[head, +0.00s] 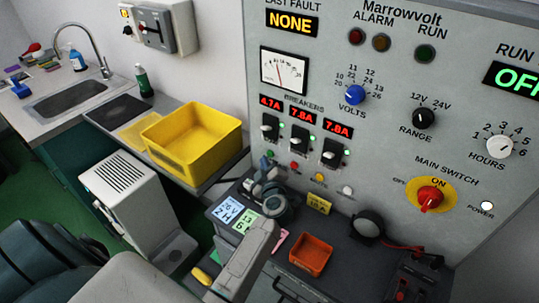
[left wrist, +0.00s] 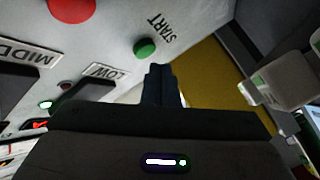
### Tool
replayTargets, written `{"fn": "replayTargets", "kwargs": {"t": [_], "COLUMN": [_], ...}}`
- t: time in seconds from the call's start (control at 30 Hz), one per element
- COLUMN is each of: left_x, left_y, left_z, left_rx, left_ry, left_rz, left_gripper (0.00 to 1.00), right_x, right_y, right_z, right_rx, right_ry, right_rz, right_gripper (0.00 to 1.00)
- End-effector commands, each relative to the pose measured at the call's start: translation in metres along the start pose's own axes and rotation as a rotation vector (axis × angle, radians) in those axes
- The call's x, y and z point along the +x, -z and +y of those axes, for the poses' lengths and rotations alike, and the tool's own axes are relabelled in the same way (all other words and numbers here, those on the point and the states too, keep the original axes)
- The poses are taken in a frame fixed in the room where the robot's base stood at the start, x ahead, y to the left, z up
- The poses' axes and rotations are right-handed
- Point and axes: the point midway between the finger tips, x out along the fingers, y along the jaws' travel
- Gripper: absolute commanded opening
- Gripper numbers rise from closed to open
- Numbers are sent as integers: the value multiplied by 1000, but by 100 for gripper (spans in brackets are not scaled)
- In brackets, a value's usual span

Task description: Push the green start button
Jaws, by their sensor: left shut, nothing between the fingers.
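The green start button (left wrist: 145,48) sits on the grey panel beside the printed word START in the left wrist view. In the head view it is a small green dot (head: 270,153) low on the panel, left of a red button. My left gripper (head: 266,168) is in front of the panel's lower left, just below the green button. In the left wrist view its closed fingertips (left wrist: 159,72) point up, close below and right of the button, with a visible gap in the picture. It holds nothing. My right gripper does not show.
A red button (head: 295,166), a yellow one (head: 319,177) and breaker switches (head: 301,144) are close by on the panel. A yellow bin (head: 190,160) stands to the left. An orange tray (head: 311,253) lies on the counter below.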

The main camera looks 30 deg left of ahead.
Motion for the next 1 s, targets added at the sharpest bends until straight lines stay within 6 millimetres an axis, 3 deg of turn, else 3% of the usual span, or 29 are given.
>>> {"fn": "replayTargets", "kwargs": {"t": [1.0], "left_x": [8], "left_y": [-6], "left_z": [7], "left_rx": [-1], "left_ry": [0], "left_rz": [0], "left_gripper": [0], "right_x": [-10], "right_y": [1], "right_z": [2], "right_rx": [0], "right_ry": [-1], "right_rz": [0], "right_gripper": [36]}}
